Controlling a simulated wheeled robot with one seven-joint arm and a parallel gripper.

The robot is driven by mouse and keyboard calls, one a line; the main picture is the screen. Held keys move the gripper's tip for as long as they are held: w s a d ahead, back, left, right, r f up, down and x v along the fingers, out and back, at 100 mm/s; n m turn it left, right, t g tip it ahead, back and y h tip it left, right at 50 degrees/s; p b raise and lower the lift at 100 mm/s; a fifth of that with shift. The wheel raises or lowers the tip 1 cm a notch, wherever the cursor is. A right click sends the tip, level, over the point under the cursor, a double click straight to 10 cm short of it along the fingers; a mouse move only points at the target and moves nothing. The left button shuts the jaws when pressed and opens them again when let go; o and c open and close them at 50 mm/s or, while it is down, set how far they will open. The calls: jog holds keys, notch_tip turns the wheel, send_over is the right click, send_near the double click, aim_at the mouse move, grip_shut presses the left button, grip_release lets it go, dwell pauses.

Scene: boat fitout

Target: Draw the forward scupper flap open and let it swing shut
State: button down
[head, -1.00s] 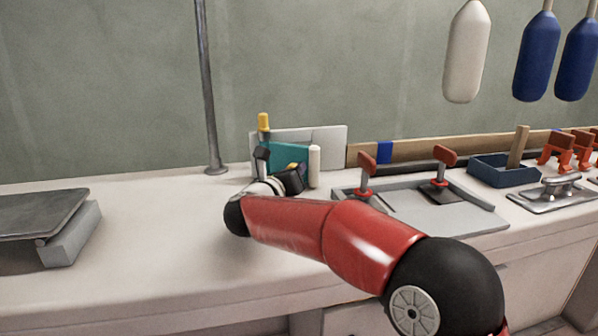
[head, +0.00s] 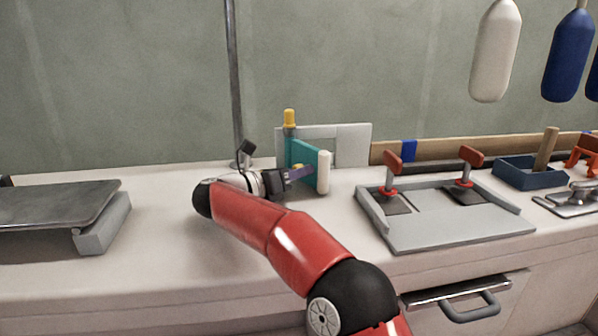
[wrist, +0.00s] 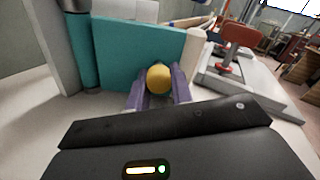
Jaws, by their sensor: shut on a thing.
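The scupper flap (head: 303,155) is a teal panel in front of a pale grey plate (head: 353,146). It stands upright on the counter, beside a post with a yellow cap (head: 289,117). Its free edge carries a white upright bar (head: 324,172). The flap stands out from the plate at an angle, so it is open. My gripper (head: 300,174) is shut on the flap's yellow knob (wrist: 158,79), with a purple finger on each side of it. The teal face (wrist: 140,45) fills the upper middle of the wrist view. The knob is mostly hidden by the fingers in the head view.
A grey tray with two red-handled levers (head: 440,225) lies right of the flap. A metal pole (head: 233,80) rises behind my wrist. A grey flat-topped stand (head: 55,205) is at left. The counter (head: 150,230) between stand and arm is clear.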

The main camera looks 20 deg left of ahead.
jog(key=shift+d+r, duration=0.1)
jog(key=c, duration=1.5)
grip_release()
jog(key=shift+w, duration=0.1)
jog(key=shift+b+v, duration=0.3)
jog(key=shift+v, duration=3.6)
